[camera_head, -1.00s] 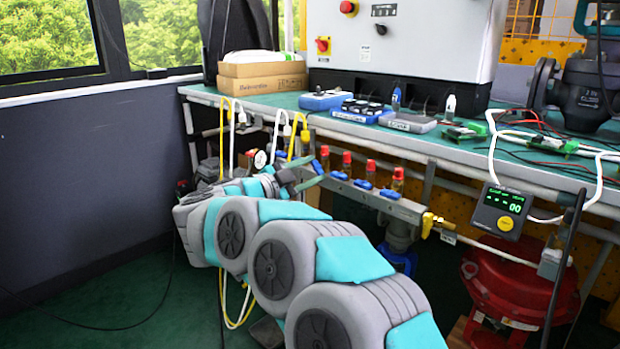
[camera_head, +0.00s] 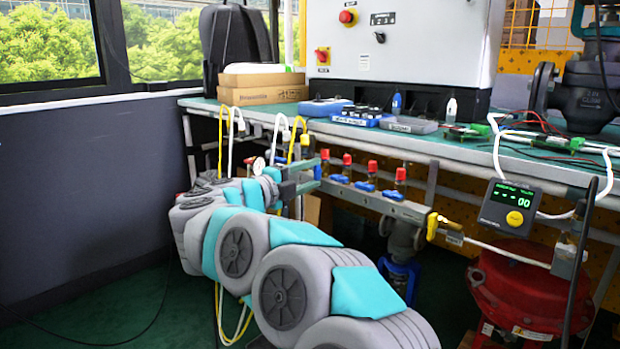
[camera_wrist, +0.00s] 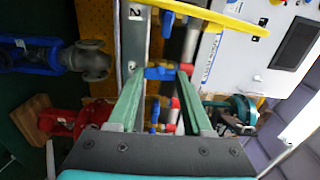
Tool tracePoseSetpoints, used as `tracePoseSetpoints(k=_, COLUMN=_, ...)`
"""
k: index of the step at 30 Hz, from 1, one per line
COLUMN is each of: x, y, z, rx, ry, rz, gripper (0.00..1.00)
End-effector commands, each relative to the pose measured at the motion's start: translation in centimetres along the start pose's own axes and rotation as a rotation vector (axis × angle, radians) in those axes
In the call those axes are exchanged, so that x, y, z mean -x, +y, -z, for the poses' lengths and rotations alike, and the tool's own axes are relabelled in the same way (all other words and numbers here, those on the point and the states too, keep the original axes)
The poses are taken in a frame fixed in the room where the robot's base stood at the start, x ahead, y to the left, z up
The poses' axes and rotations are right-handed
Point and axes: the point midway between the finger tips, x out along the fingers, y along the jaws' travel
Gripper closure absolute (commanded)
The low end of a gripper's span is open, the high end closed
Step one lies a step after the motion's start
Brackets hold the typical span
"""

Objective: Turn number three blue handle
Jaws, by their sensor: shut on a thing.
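Several valves with blue handles and red caps sit in a row on a metal manifold (camera_head: 415,212) under the bench edge. My gripper (camera_head: 318,174) is at the leftmost valve in the head view. In the wrist view my green fingers (camera_wrist: 162,74) are shut on a blue handle (camera_wrist: 158,73), one finger on each side. A red cap shows by the right fingertip. More blue handles (camera_head: 340,178), (camera_head: 364,186) and (camera_head: 392,195) stand to the right, clear of my gripper. A label "2" (camera_wrist: 136,14) shows in the wrist view; the held handle's own number is not readable.
The green bench (camera_head: 470,148) overhangs the manifold, with blue and grey boxes on it. Yellow and white cables (camera_head: 298,135) hang beside my gripper. A display unit (camera_head: 510,207) and red equipment (camera_head: 530,290) are at the right. Open floor lies at the left.

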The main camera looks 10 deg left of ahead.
Motion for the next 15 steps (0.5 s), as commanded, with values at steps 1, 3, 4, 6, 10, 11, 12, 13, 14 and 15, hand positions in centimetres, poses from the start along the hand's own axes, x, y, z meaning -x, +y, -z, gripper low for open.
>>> tracePoseSetpoints(k=1, x=0.05, y=0.19, z=-0.04, rx=-0.011, ry=-0.001, rz=-0.003, gripper=1.0)
tracePoseSetpoints(k=3, x=0.05, y=0.19, z=-0.04, rx=-0.025, ry=-0.001, rz=-0.003, gripper=1.0)
tracePoseSetpoints(k=4, x=0.05, y=0.19, z=-0.04, rx=-0.029, ry=-0.001, rz=-0.003, gripper=1.0)
tracePoseSetpoints(k=6, x=0.05, y=0.18, z=-0.04, rx=-0.037, ry=-0.001, rz=-0.003, gripper=1.0)
tracePoseSetpoints(k=10, x=0.04, y=0.18, z=-0.04, rx=-0.043, ry=-0.001, rz=-0.003, gripper=1.0)
tracePoseSetpoints(k=11, x=0.04, y=0.17, z=-0.03, rx=-0.044, ry=-0.001, rz=-0.003, gripper=1.0)
tracePoseSetpoints(k=12, x=0.04, y=0.18, z=-0.03, rx=-0.044, ry=0.0, rz=-0.003, gripper=1.0)
tracePoseSetpoints(k=13, x=0.04, y=0.18, z=-0.03, rx=-0.043, ry=0.0, rz=-0.003, gripper=1.0)
tracePoseSetpoints(k=14, x=0.04, y=0.18, z=-0.03, rx=-0.043, ry=0.0, rz=-0.003, gripper=1.0)
tracePoseSetpoints(k=15, x=0.03, y=0.18, z=-0.03, rx=-0.043, ry=0.0, rz=-0.003, gripper=1.0)
